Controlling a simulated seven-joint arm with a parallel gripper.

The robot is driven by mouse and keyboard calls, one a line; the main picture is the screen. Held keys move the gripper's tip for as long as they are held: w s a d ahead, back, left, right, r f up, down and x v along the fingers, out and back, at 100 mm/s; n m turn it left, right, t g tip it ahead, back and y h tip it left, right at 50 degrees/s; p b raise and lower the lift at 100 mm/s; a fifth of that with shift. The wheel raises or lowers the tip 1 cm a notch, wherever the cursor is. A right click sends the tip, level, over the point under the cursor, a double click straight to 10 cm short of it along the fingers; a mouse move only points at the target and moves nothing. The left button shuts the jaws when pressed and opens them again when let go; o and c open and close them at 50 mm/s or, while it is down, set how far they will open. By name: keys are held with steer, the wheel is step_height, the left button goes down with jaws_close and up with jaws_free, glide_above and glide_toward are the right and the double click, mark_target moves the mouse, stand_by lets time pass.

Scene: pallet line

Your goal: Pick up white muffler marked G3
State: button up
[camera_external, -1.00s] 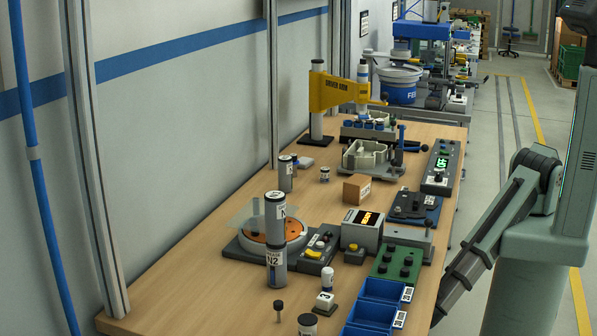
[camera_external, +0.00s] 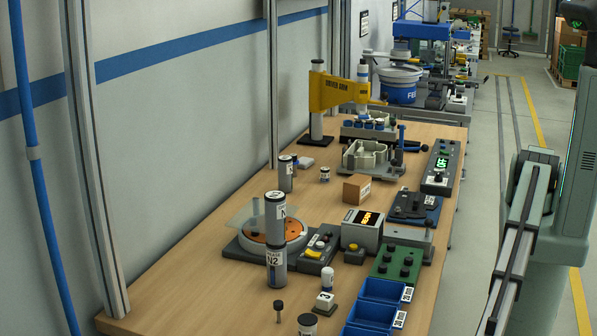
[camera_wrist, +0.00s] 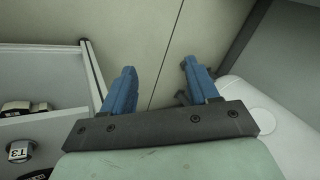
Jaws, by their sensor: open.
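I cannot make out a G3 mark in any view, so I cannot tell which item is the white muffler. In the external view, a small upright piece with a white rounded top (camera_external: 327,274) stands near the front of the wooden bench. A white-topped block (camera_external: 324,299) sits just in front of it; its marking is too small to read. My gripper (camera_wrist: 158,80) shows in the wrist view with its two blue fingers apart and nothing between them. It is over a plain pale floor, away from the bench top. The gripper is outside the external view.
In the wrist view, a grey-white compartment (camera_wrist: 55,60) at left holds dark and metallic parts, one marked like T3 (camera_wrist: 21,151). The bench (camera_external: 190,285) carries tall N2 canisters (camera_external: 276,260), blue bins (camera_external: 370,314), and a green knob box (camera_external: 396,262). Its left front is clear.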

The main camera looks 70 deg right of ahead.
steer(key=w+a+r+n+t+y, duration=0.1)
steer(key=a+r+y, duration=0.1)
steer(key=a+r, duration=0.4)
steer(key=w+a+r+y, duration=0.1)
steer(key=a+r, duration=0.3)
steer(key=r, duration=0.5)
steer(key=w+a+r+n+t+y, duration=0.1)
steer(key=w+r+n, duration=0.1)
steer(key=w+r, duration=0.6)
steer(key=w+a+r+n+t+y, duration=0.1)
steer(key=w+r+t, duration=0.15)
steer(key=r, duration=0.95)
step_height(320, 180, up, 6)
steer(key=n+g+h, duration=0.4)
steer(key=n+h, duration=0.4)
steer(key=h, duration=0.3)
glide_above(328, 269)
steer(key=f, duration=0.7)
steer(key=shift+w+d+f, duration=0.1)
steer(key=shift+d+f, duration=0.15)
steer(key=shift+f, duration=0.15)
steer(key=shift+a+f, duration=0.15)
steer(key=shift+f, duration=1.3)
steer(key=shift+a+f, duration=0.1)
steer(key=shift+f, duration=1.3)
